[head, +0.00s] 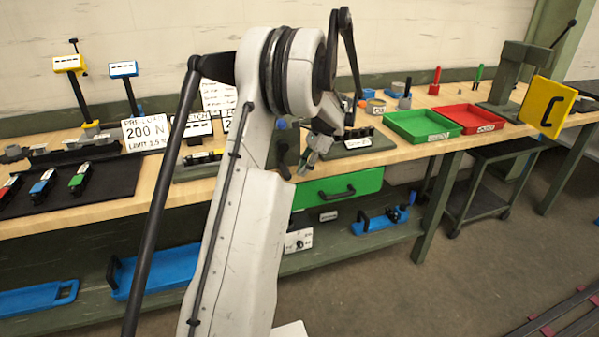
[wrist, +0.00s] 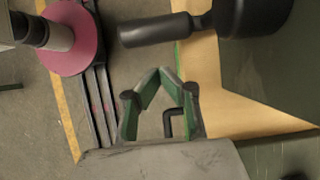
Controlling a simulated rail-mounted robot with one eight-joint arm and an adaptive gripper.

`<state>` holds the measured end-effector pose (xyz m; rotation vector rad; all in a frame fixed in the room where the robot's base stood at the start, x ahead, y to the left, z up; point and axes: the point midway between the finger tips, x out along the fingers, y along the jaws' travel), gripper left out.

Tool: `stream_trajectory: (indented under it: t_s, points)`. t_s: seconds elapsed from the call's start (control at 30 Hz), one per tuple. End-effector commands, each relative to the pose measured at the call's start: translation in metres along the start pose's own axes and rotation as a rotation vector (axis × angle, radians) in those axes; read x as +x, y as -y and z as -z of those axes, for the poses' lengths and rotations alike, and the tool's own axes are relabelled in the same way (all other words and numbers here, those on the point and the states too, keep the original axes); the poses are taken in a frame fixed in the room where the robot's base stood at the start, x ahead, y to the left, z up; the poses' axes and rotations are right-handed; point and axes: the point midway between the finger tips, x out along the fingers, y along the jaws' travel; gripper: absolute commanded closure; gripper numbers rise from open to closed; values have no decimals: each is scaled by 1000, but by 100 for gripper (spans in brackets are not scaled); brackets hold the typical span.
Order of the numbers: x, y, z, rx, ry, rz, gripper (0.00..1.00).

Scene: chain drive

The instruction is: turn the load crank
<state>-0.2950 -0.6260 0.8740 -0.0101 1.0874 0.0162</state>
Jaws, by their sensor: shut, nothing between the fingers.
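My gripper (head: 304,168) hangs in front of the bench edge, above the green drawer, in the head view. In the wrist view its two fingers (wrist: 162,74) meet at the tips, and it is shut and empty. Beyond the tips in the wrist view is a black cylindrical handle (wrist: 155,30) on a dark round part (wrist: 250,15). It looks like a crank grip, but I cannot tell for sure that it is the load crank. A gap shows between fingertips and handle.
The wooden bench (head: 120,205) runs across the view. A green drawer (head: 338,190) with a black handle sits under its top.

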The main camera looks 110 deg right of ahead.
Motion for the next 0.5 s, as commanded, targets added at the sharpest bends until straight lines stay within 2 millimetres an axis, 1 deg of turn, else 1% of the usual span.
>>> stream_trajectory:
  t_s: [0.3,0.5]
  points:
    - [-31,1,55,-1,0,-1,100]
    - [-44,1,81,-2,0,-2,100]
